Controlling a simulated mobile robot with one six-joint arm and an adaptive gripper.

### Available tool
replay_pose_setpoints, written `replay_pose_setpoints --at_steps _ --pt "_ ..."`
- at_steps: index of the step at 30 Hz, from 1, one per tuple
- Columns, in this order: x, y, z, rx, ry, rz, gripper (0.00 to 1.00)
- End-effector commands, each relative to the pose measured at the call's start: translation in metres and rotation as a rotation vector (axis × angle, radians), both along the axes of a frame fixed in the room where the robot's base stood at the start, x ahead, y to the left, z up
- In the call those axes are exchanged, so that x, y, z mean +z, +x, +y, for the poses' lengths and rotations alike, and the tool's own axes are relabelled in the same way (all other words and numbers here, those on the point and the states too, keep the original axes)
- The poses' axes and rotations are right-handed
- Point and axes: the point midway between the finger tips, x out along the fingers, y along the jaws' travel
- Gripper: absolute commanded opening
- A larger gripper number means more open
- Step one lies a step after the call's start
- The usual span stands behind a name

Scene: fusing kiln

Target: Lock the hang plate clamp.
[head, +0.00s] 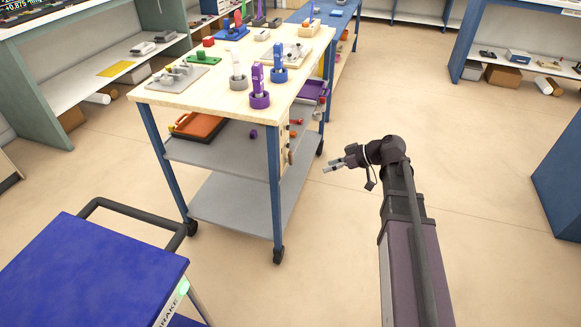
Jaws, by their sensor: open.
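My gripper (334,164) hangs over the floor to the right of the wheeled workbench, pointing left. It is open and empty, with its two fingers apart. A narrow light-coloured plate (285,150) hangs on the right side of the workbench, below the top and beside the front right leg. Small red and brown parts sit on it, one a red piece (296,121) near its upper edge. The plate is seen nearly edge-on, so I cannot tell which part is the clamp or whether it is locked. A clear gap separates my gripper from the plate.
The workbench top (160,96) carries several fixtures, including a purple part (259,90) in a round base. An orange tray (198,126) lies on its shelf. A blue cart (90,270) stands front left. The floor right of the workbench is open.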

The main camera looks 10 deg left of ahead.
Motion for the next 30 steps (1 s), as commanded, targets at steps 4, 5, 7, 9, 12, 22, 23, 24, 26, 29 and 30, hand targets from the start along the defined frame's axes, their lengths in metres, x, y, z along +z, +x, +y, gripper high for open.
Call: replay_pose_setpoints --at_steps 4,5,7,9,12,22,23,24,26,29,30 --pt "-0.022 0.015 0.003 0.04 0.075 -0.097 0.6" --pt "-0.025 0.018 0.004 0.047 0.09 -0.117 0.6" --pt "-0.03 0.024 0.005 0.064 0.125 -0.167 0.6" --pt "-0.035 0.03 0.006 0.077 0.16 -0.215 0.6" --pt "-0.042 0.039 0.007 0.095 0.208 -0.288 0.6" --pt "-0.064 0.067 0.004 0.12 0.354 -0.535 0.6" --pt "-0.065 0.069 0.004 0.12 0.366 -0.556 0.6" --pt "-0.066 0.072 0.003 0.12 0.379 -0.581 0.6" --pt "-0.068 0.075 0.002 0.12 0.396 -0.614 0.6" --pt "-0.069 0.079 0.0 0.118 0.418 -0.657 0.6" --pt "-0.068 0.08 0.0 0.118 0.424 -0.669 0.6"
